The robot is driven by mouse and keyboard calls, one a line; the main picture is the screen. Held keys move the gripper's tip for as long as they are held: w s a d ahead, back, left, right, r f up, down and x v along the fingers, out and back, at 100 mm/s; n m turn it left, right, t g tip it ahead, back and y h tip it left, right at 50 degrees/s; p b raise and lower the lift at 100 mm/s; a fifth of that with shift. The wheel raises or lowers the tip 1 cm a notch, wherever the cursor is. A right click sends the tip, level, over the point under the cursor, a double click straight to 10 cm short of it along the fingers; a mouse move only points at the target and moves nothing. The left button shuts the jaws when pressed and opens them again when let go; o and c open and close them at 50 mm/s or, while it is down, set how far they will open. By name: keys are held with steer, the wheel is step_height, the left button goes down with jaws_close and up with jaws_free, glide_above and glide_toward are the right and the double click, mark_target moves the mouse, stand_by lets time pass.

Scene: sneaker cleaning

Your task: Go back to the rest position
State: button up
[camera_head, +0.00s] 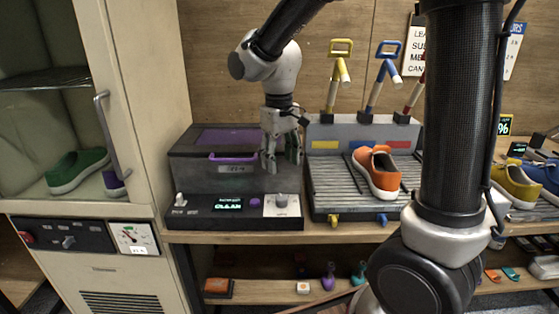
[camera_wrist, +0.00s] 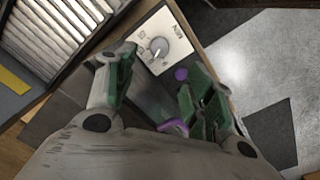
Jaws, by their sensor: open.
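My gripper (camera_head: 281,157) hangs pointing down in front of the right part of a dark cleaning box with a purple lid handle (camera_head: 233,157). The fingers are apart with nothing between them. In the wrist view my gripper (camera_wrist: 160,95) shows its green-padded fingers spread, above the box's white dial panel (camera_wrist: 160,42) and purple button (camera_wrist: 181,74). The box's display (camera_head: 228,205) reads "CLEAN". An orange sneaker (camera_head: 377,171) stands on the ribbed rack (camera_head: 340,195) to the right of my gripper.
A cream cabinet (camera_head: 140,100) with an open-looking front holds a green sneaker (camera_head: 77,170) at left. Yellow, blue and red levers rise behind the rack. More shoes (camera_head: 515,186) stand at far right. A lower shelf (camera_head: 265,291) holds small items.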

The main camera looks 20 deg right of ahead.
steer(key=s+d+r+m+t, duration=0.1)
steer(key=s+d+r+t, duration=0.1)
steer(key=s+d+r, duration=0.2)
steer(key=s+d+r+m+t, duration=0.2)
steer(key=s+d+r, duration=0.2)
steer(key=s+d, duration=0.7)
steer(key=s, duration=0.4)
steer(key=shift+m, duration=0.3)
steer(key=shift+d, duration=0.1)
steer(key=shift+c, duration=0.4)
stand_by(0.3)
